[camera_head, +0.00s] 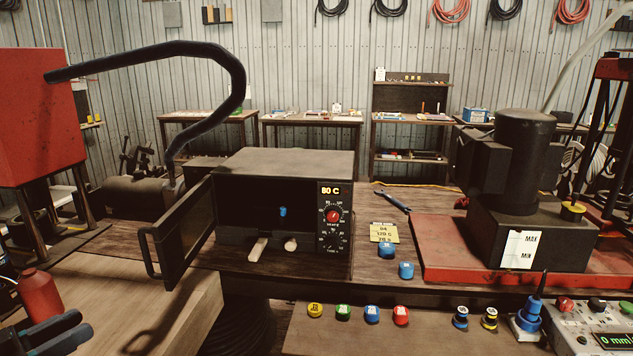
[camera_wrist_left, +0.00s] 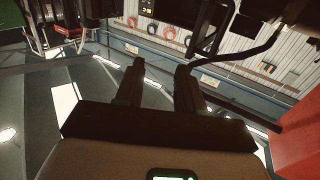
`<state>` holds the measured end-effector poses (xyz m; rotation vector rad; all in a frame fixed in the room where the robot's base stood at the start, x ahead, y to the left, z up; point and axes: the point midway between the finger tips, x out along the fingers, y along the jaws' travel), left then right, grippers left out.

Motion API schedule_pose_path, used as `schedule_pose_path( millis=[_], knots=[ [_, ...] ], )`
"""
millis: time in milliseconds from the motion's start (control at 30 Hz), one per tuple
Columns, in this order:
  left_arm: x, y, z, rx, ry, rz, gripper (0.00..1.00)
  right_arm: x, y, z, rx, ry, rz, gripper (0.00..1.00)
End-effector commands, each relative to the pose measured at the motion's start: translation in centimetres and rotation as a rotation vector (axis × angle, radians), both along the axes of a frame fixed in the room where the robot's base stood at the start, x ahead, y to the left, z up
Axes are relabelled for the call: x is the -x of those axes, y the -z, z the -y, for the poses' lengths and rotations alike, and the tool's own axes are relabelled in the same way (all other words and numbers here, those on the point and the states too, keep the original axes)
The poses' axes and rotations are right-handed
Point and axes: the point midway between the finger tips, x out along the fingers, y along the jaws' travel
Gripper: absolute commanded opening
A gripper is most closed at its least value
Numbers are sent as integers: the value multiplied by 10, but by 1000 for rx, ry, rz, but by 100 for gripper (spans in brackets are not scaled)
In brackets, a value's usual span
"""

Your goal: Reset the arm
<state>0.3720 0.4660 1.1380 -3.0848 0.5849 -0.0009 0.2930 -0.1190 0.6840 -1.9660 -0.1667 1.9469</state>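My left gripper (camera_head: 78,325) shows at the lower left corner of the head view, its dark fingers pointing right above the front left wooden bench. In the left wrist view the two fingers of my left gripper (camera_wrist_left: 160,75) stand apart with nothing between them, so it is open and empty. Most of the left arm is outside the head view. My right arm and right gripper do not show in either view.
A red bottle (camera_head: 40,297) stands close behind the left gripper. The oven (camera_head: 285,165) has its door (camera_head: 180,240) swung open toward the bench. Several coloured caps (camera_head: 372,314) line the front table. A black machine (camera_head: 525,170) sits on a red base at right.

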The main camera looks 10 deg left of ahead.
Motion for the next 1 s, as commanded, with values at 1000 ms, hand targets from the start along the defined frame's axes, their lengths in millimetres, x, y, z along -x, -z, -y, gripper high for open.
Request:
schedule_pose_path(
  millis=[1000],
  knots=[
    [-130, 308, 335, 589, 85, -713, 38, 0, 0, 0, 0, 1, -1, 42]
  ],
)
